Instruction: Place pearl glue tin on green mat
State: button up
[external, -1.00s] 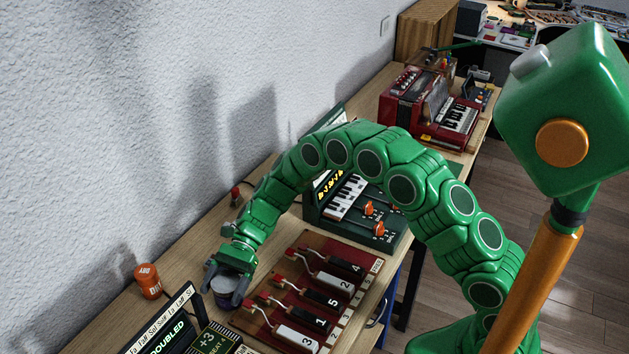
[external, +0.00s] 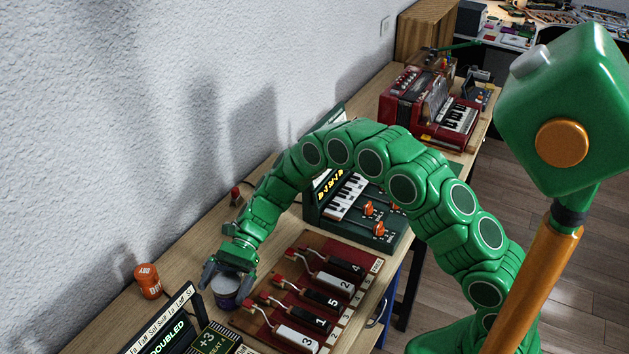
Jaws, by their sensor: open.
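A small tin (external: 227,284) with a pale grey lid and a dark purple side stands upright on the wooden bench. I take it for the pearl glue tin, but its label is not readable. My gripper (external: 228,281) is open above and around the tin, one finger at its left and one at its right. I cannot tell whether either finger touches it. I cannot make out a green mat; the bench just under the tin is largely hidden.
A red board with numbered piano keys (external: 318,321) lies close right of the tin. A dark display (external: 165,333) and a green panel (external: 213,337) stand in front. A green keyboard unit (external: 350,205) stands behind.

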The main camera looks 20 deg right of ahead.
jog(key=shift+v, duration=1.1)
jog(key=shift+d+r, duration=0.1)
jog(key=shift+r, duration=3.4)
jog(key=shift+w, duration=0.1)
